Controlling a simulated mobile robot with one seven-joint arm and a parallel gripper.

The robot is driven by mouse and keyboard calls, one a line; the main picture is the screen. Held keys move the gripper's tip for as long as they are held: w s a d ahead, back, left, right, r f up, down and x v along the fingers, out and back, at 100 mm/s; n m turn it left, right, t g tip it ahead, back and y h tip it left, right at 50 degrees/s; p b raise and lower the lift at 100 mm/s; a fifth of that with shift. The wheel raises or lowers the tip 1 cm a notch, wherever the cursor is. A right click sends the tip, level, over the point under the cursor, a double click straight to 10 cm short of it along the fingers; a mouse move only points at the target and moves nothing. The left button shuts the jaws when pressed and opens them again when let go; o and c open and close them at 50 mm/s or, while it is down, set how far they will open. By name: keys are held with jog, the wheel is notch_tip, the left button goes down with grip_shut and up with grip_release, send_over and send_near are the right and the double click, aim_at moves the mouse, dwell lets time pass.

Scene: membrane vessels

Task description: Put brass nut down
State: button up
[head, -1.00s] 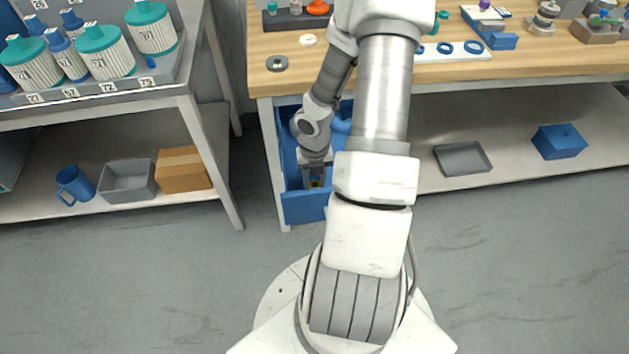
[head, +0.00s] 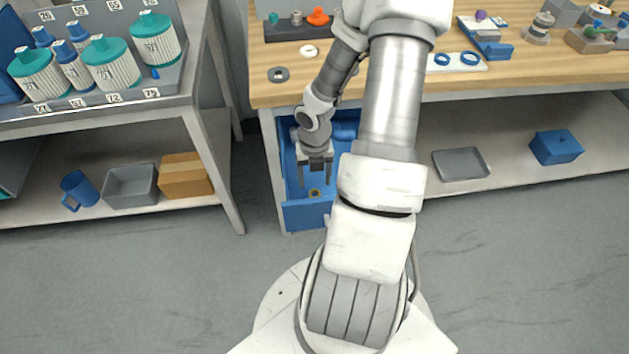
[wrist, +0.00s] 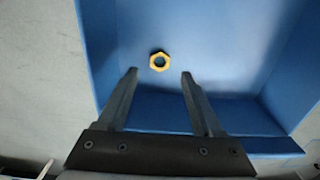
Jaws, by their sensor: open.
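The brass nut (head: 315,193) is a small yellow hexagonal ring. It lies flat on the floor of the open blue drawer (head: 305,216) under the wooden bench.
The drawer walls stand close around my gripper. The wooden bench (head: 400,85) is above and behind, with a grey washer (head: 278,74) near its front edge.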

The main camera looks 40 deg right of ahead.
notch_tip(320, 180, up, 7)
jog(key=p, duration=0.3)
dwell(0.5)
